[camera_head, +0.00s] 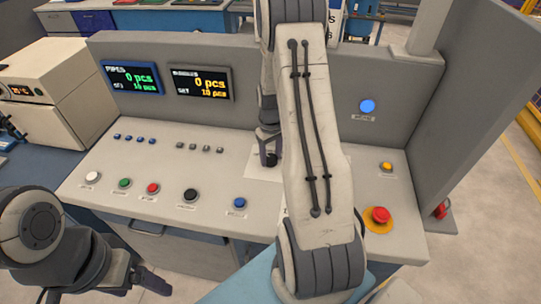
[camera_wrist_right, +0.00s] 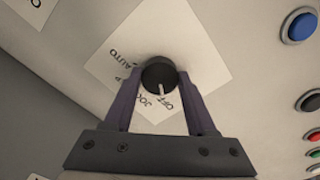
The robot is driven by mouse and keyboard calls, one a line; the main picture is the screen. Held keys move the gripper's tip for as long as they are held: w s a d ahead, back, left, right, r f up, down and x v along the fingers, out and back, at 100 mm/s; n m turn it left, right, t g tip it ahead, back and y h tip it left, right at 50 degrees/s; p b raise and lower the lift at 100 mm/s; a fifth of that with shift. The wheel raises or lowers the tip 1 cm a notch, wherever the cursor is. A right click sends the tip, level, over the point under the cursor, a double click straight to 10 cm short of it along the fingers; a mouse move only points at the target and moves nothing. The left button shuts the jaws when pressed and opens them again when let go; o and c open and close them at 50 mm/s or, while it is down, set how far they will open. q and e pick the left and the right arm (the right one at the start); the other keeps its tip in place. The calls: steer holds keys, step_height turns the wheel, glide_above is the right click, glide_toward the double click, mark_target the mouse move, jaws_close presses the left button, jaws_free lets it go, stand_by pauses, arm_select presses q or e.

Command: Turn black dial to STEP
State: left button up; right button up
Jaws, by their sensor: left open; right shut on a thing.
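The black dial (camera_wrist_right: 158,74) sits on a white label card (camera_wrist_right: 200,45) in the right wrist view. Its white pointer line faces the near side, close to the OFF print and beside JOG. AUTO is readable to the left; the STEP print is mostly hidden by a finger, with only a P showing. My right gripper (camera_wrist_right: 158,82) is shut on the dial, one purple finger on each side. In the head view the right gripper (camera_head: 269,148) reaches down to the panel, and my arm hides part of the card. My left gripper (camera_head: 112,283) is open at the lower left, away from the panel.
The sloped control panel (camera_head: 105,168) carries several buttons, including a blue one (camera_head: 239,203) and a red emergency stop (camera_head: 379,215) on a yellow base. Two displays (camera_head: 200,83) stand behind, reading 0 pcs. A beige box (camera_head: 55,85) stands left.

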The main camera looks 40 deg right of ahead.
steer(key=m, duration=0.7)
steer(key=shift+m, duration=0.3)
steer(key=m, duration=0.4)
steer(key=shift+m, duration=2)
steer(key=o, duration=1.4)
steer(key=shift+r, duration=0.15)
